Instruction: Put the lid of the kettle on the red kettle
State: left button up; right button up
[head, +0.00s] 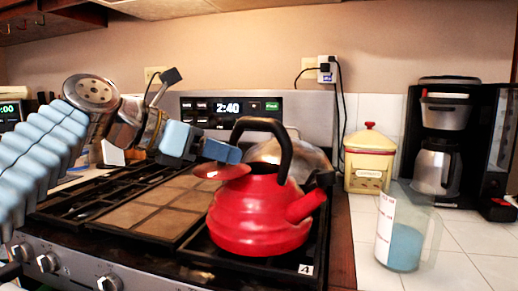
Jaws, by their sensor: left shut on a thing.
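The red kettle (258,218) stands upright on the right burner grate of the stove, its black handle arching over the top and its short spout pointing right. My left gripper (222,153) reaches in from the left, at the upper left of the kettle. It is shut on the red lid (222,171), which hangs below the fingertips close to the kettle's upper left side, left of the handle. The kettle's top opening is not clearly visible, and I cannot tell whether the lid touches the kettle. My right gripper is not in view.
A silver pot or kettle (288,154) stands behind the red kettle. On the right counter are a yellow canister (370,160), a measuring jug (404,240) with blue contents and a coffee maker (442,140). The flat griddle (150,212) left of the kettle is clear.

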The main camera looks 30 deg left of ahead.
pick_arm(q)
jog(key=w, duration=0.1)
jog(key=w+d, duration=0.2)
jog(key=shift+w, duration=0.4)
jog(key=w, duration=0.1)
jog(key=w+d, duration=0.1)
jog(key=w, duration=0.1)
jog(key=shift+w+d+f, duration=0.25)
jog(key=shift+d, duration=0.15)
jog(key=o, duration=0.7)
jog(key=shift+f, duration=0.2)
jog(key=o, duration=0.5)
notch_tip(320, 180, up, 5)
jog(key=p, duration=0.1)
send_over(204, 169)
jog(key=w, duration=0.1)
jog(key=shift+d+f, duration=0.2)
jog(key=shift+d, duration=0.05)
jog(key=shift+s+a+r, duration=0.15)
jog(key=shift+s+a, duration=0.1)
jog(key=shift+s, duration=0.25)
